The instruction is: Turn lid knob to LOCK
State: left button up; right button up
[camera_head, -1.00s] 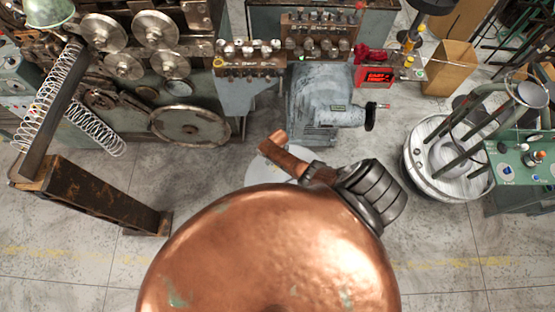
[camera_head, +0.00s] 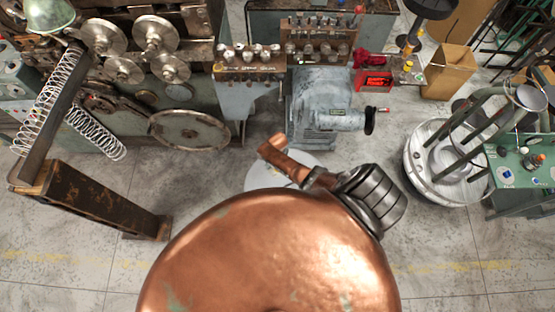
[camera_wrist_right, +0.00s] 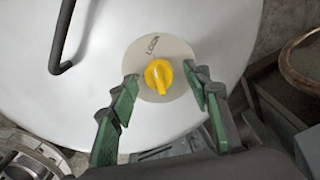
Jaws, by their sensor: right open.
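A yellow knob (camera_wrist_right: 159,75) sits on a round beige plate (camera_wrist_right: 175,50) on a large white lid (camera_wrist_right: 110,30) in the right wrist view. The word LOCK is printed on the plate above the knob in the picture. The knob's raised grip runs roughly up and down there. My right gripper (camera_wrist_right: 159,76) is open, with one green-padded finger on each side of the knob. Gaps show between fingers and knob. In the head view, a pale round surface (camera_head: 258,178) shows behind my copper-coloured arm; the knob is hidden there. My left gripper is not in view.
A bent dark rod (camera_wrist_right: 66,45) stands on the lid at left. In the head view, a grey motor housing (camera_head: 320,105) stands behind the arm, a rusty stand with springs (camera_head: 85,205) at left, and a round metal drum (camera_head: 412,165) at right. Floor between them is clear.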

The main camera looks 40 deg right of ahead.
notch_tip(320, 180, up, 11)
jog(key=shift+r, duration=0.15)
dwell(0.4)
jog(key=shift+s+d, duration=0.15)
dwell(0.3)
